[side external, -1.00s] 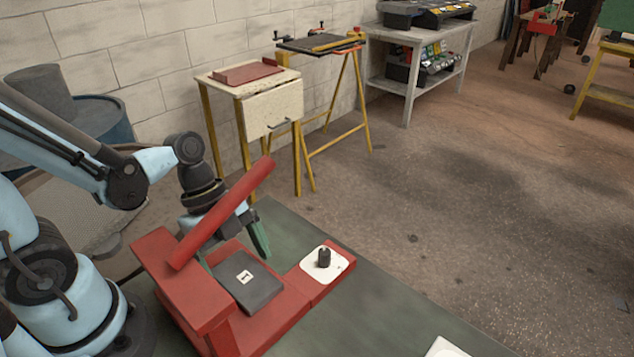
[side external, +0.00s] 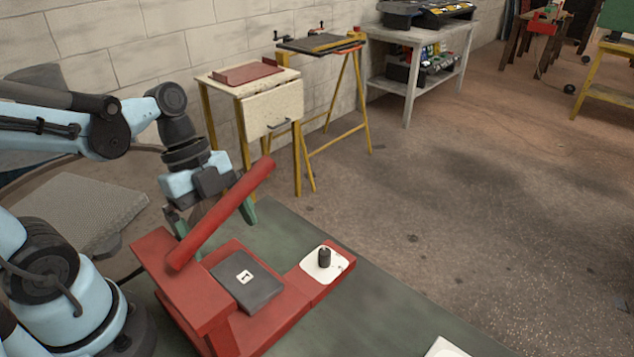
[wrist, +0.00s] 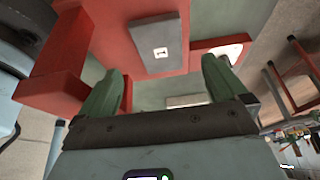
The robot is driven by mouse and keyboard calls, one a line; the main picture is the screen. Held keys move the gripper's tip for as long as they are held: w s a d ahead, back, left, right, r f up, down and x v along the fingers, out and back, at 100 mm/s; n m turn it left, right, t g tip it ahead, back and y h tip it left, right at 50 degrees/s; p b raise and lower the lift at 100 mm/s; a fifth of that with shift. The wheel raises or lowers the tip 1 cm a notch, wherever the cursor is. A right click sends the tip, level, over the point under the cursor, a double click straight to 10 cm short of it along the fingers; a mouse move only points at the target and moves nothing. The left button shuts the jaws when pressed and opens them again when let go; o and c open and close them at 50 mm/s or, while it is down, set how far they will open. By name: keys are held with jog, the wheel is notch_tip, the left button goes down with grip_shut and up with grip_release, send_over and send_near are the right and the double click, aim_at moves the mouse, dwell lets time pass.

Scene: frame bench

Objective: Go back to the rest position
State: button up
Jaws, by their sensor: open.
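My gripper (side external: 212,218) is open and empty, with green fingers, raised behind the slanted red bar (side external: 225,212) of the red frame. The bar hides part of it in the side external view. In the wrist view, both fingers of my gripper (wrist: 165,85) are spread wide with nothing between them. The red frame (side external: 172,262) stands on the green bench. A dark grey plate (side external: 262,290) with a white mark lies on its base, and the plate also shows in the wrist view (wrist: 158,38).
The green bench top (side external: 395,318) is mostly clear to the right. A white object (side external: 445,348) lies at the front edge. Side tables stand along the wall.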

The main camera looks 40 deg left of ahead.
send_near(241, 273)
jog(key=shift+x, duration=3.95)
jog(key=shift+a+r, duration=0.1)
jog(key=shift+r, duration=0.55)
jog(key=a, duration=1.7)
jog(key=shift+a+r, duration=0.2)
jog(key=shift+a, duration=0.05)
